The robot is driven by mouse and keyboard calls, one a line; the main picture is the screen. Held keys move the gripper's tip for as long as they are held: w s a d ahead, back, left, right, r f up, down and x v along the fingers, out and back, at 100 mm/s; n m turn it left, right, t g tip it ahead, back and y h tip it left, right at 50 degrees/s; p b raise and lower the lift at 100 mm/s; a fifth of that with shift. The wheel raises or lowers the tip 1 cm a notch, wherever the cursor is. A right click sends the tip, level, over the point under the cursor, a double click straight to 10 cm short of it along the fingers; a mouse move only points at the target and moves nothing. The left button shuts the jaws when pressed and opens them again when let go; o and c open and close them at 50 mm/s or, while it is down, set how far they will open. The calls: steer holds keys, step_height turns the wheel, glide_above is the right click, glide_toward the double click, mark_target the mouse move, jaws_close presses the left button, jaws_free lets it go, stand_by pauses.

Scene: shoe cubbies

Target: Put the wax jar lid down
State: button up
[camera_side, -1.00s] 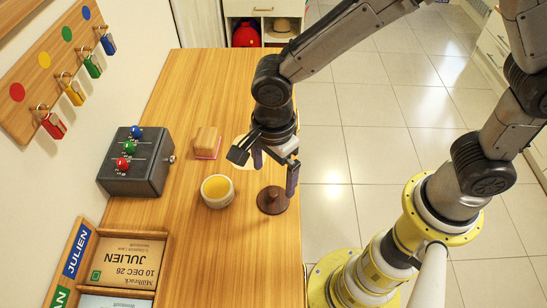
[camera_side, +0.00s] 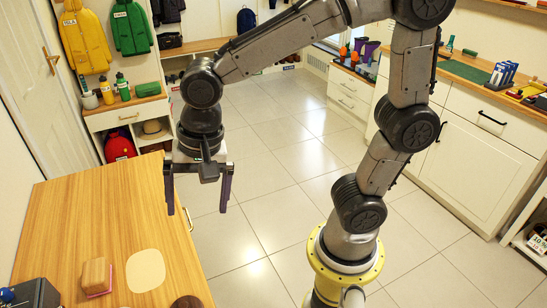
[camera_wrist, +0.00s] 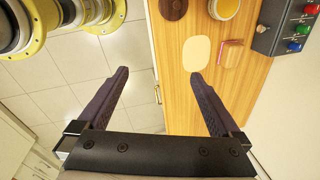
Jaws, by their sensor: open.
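The brown round wax jar lid (camera_wrist: 173,9) lies on the wooden table at the top of the wrist view, partly cut off. In the side view only the lid's upper edge (camera_side: 187,301) shows at the bottom. The wax jar (camera_wrist: 223,8), pale with yellow wax inside, stands open beside the lid, apart from it. My gripper (camera_side: 198,211) is open and empty, raised by the table's edge and away from the lid. In the wrist view its fingers (camera_wrist: 160,73) are spread with nothing between them.
A cream oval mat (camera_side: 146,271) lies bare on the table (camera_side: 105,215). A wooden-backed brush (camera_side: 96,275) is beside it. The dark box with coloured knobs (camera_wrist: 285,28) is near the jar. Tiled floor lies open right of the table.

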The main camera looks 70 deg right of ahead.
steer(key=s+d+r+n+t+h, duration=0.1)
steer(key=s+d+r+n+t, duration=0.2)
steer(key=s+d+n, duration=0.7)
steer(key=shift+s+d+r+n+t, duration=0.35)
steer(key=shift+d+n, duration=0.35)
steer(key=shift+d, duration=0.4)
